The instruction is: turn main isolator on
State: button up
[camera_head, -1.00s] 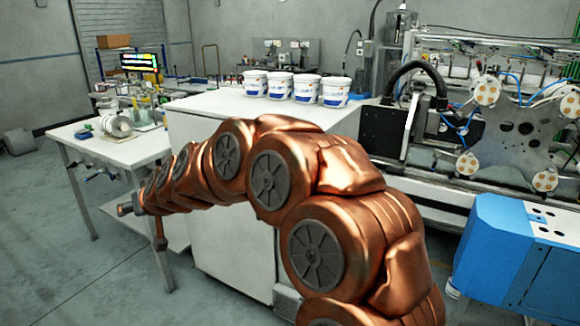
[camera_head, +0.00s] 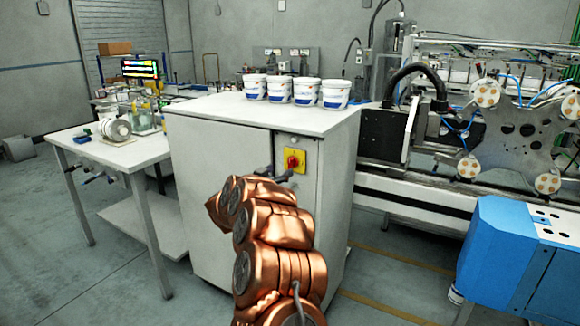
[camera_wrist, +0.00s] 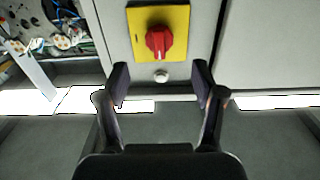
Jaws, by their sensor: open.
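The main isolator is a red rotary knob (camera_head: 291,162) on a yellow square plate (camera_head: 301,154), set on the front of a white cabinet. In the wrist view the red knob (camera_wrist: 158,41) sits at the top centre on its yellow plate (camera_wrist: 178,18). My gripper (camera_wrist: 160,82) is open and empty, its two dark fingers spread apart and pointing at the cabinet face, just beyond the plate's edge in that picture. It is not touching the knob. In the head view the gripper (camera_head: 278,176) shows small below the plate, partly hidden by my copper arm.
A small round light button (camera_wrist: 161,76) sits between the fingers in the wrist view. The white cabinet (camera_head: 215,165) carries several white tubs (camera_head: 306,90). A side table (camera_head: 110,150) stands at left. A machine (camera_head: 480,140) and a blue unit (camera_head: 500,250) stand at right.

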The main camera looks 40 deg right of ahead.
aim_at(289, 164)
jog(key=shift+p+x, duration=0.6)
jog(key=shift+x, duration=3.3)
jog(key=c, duration=1.1)
